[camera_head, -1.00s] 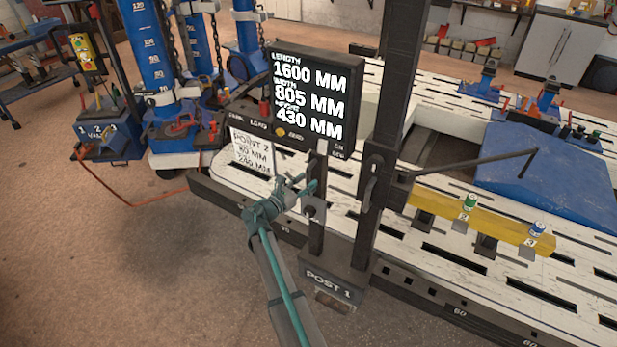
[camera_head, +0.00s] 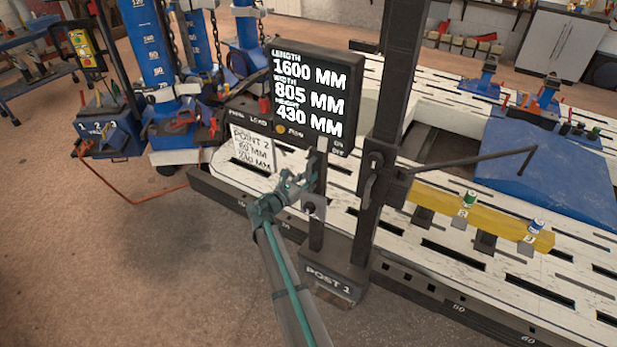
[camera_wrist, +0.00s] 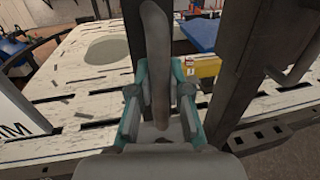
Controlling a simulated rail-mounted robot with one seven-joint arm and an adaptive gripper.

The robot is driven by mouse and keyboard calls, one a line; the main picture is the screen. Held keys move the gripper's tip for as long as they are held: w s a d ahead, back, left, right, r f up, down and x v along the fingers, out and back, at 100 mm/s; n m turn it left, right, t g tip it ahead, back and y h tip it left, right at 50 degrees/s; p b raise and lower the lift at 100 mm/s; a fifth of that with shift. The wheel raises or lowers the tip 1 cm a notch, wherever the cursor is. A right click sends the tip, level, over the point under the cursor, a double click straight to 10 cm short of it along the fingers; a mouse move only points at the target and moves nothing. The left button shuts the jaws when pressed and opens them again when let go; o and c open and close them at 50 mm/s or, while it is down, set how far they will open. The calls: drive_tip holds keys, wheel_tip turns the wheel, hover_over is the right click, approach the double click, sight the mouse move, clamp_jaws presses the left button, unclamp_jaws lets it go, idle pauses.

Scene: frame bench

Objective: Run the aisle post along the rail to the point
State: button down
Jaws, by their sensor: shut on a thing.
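The aisle post (camera_head: 393,100) is a dark upright column on a foot marked POST 1 (camera_head: 335,278), standing at the near edge of the white bench (camera_head: 360,240). A slimmer upright bar (camera_head: 316,228) stands on the same foot, left of the column. My teal gripper (camera_head: 304,184) is at this bar. In the wrist view a grey upright grip (camera_wrist: 157,50) stands between my two teal fingers, which are shut on it. A white card (camera_head: 251,148) on the bench, left of the post, reads POINT 2 with smaller mm figures that are hard to read. The rail itself is partly hidden by the post's foot.
A display (camera_head: 312,93) reads length 1600, width 805, height 430 MM. A thin pointer arm (camera_head: 470,160) reaches right from the column, above a yellow beam (camera_head: 480,215). A blue panel (camera_head: 550,170) lies right. Blue towers with chains (camera_head: 150,50) stand left. The near floor is clear.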

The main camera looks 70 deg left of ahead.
drive_tip(key=s+a+b, duration=0.2)
drive_tip(key=s+a, duration=0.6)
drive_tip(key=a, duration=0.1)
drive_tip(key=shift+s+a+b, duration=0.2)
drive_tip(key=shift+s+b, duration=0.1)
drive_tip(key=shift+w, duration=0.1)
drive_tip(key=c, duration=1.1)
unclamp_jaws()
drive_tip(key=v, duration=1.2)
